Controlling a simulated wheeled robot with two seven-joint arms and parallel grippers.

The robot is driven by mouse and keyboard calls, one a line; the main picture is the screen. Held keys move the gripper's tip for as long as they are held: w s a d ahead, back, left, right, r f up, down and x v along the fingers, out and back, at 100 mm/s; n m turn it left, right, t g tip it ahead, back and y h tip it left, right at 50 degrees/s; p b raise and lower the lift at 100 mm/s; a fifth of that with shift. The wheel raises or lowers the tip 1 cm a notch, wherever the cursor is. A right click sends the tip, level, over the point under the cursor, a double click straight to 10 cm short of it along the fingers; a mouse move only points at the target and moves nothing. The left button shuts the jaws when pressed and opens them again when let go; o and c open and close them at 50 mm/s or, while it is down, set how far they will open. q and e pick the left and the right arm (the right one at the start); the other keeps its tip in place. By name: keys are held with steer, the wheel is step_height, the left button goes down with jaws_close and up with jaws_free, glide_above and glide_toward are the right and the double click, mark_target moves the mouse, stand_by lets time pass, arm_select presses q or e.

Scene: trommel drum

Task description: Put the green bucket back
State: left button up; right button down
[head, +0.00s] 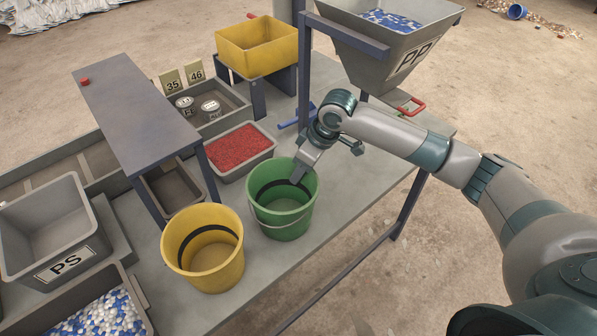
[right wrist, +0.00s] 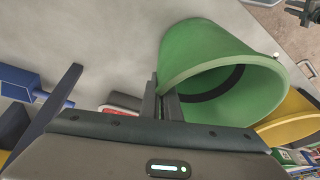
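The green bucket (head: 283,205) stands upright on the grey table, with a dark band inside and a wire handle hanging at its front. It also shows in the right wrist view (right wrist: 205,55). My right gripper (head: 299,176) reaches down to the bucket's far right rim from above. In the right wrist view its two fingers (right wrist: 160,104) are close together, one on each side of the bucket's wall, and seem shut on the rim. The fingertips are partly hidden in the head view.
A yellow bucket (head: 204,262) stands just left of the green one. A tray of red pellets (head: 270,153) is behind it. A dark raised bench (head: 130,110) is at left. The PP hopper (head: 375,50) hangs behind my right arm. The table's front right is clear.

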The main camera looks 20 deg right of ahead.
steer(key=c, duration=2)
jaws_free()
steer(key=shift+f, duration=0.1)
steer(key=b+v, duration=0.2)
steer(key=v, duration=1)
steer(key=shift+s, duration=0.1)
